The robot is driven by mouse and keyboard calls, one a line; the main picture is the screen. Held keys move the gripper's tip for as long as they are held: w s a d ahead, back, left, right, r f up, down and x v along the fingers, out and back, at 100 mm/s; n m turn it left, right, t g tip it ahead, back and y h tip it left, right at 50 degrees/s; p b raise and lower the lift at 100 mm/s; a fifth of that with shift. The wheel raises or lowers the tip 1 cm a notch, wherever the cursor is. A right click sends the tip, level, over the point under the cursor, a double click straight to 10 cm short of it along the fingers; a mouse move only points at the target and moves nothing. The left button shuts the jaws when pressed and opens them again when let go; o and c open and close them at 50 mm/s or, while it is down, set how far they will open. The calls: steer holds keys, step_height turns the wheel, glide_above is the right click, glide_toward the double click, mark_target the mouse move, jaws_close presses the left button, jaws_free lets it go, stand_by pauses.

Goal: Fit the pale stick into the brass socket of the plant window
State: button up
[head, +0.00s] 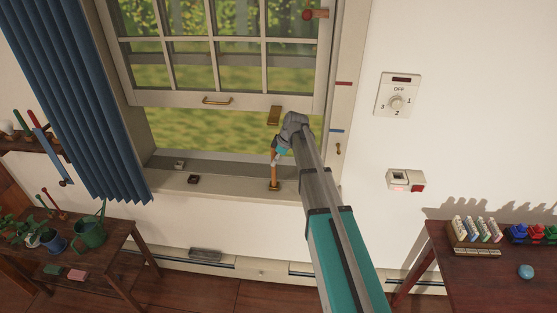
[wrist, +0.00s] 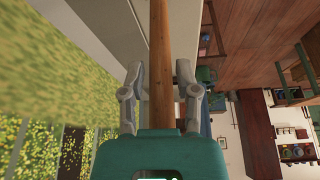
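The pale stick (head: 274,173), honey-coloured in this light, stands nearly upright at the open window's sill. Its lower end meets a small brass-coloured piece on the sill, which looks like the brass socket (head: 273,187); I cannot tell how deep it sits.
The raised sash has a brass handle (head: 216,100). Two small blocks, one pale (head: 180,165) and one dark (head: 193,179), sit on the sill to the left. A blue curtain (head: 75,100) hangs left. A plant bench (head: 120,235) and a right-hand table (head: 470,285) flank the window.

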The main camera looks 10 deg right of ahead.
steer(key=shift+o, duration=0.7)
steer(key=shift+r, duration=0.1)
steer(key=p+v, duration=1.1)
steer(key=shift+r, duration=0.4)
steer(key=shift+d, duration=0.1)
stand_by(0.4)
